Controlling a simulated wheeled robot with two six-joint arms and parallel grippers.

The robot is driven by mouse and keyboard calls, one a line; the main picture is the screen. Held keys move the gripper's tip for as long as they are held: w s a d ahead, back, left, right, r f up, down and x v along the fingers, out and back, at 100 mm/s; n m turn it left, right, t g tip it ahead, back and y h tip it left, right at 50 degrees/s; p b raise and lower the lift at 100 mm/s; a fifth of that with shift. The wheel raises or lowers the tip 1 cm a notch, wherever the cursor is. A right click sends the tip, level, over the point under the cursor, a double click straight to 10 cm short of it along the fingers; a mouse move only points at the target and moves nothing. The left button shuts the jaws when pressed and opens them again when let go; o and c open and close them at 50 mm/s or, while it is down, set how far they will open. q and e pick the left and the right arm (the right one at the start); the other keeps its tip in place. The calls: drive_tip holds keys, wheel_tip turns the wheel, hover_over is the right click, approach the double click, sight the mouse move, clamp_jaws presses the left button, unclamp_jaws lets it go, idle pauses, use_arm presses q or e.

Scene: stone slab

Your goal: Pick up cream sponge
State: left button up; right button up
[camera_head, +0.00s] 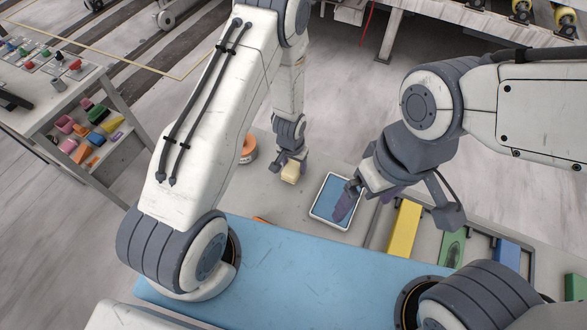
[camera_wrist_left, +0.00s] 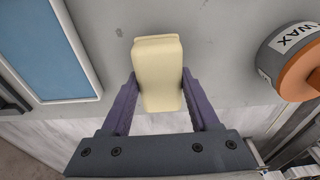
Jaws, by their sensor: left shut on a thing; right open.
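The cream sponge (camera_head: 290,172) is a pale block at the end of my left gripper (camera_head: 290,166) in the head view. In the left wrist view the sponge (camera_wrist_left: 158,75) sits between the two purple fingers of the left gripper (camera_wrist_left: 160,100), which is shut on it. The head view does not show clearly whether the sponge touches the slab. My right gripper (camera_head: 362,200) is open over the blue-bottomed tray, and I see nothing held in it.
A white-rimmed tray with a blue bottom (camera_head: 325,212) lies right of the sponge. A grey and orange wax tin (camera_wrist_left: 295,60) is beside it; it also shows in the head view (camera_head: 248,150). Yellow (camera_head: 404,229), green and blue blocks stand at right. A blue mat (camera_head: 300,262) lies in front.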

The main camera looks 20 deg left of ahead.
use_arm(q)
drive_tip(key=shift+w+r, duration=0.1)
drive_tip(key=shift+r, duration=0.75)
drive_tip(key=d+r+b, duration=0.6)
drive_tip(key=d+r, duration=0.1)
drive_tip(key=d, duration=0.4)
drive_tip(key=shift+d, duration=0.35)
drive_tip(key=shift+r, duration=0.1)
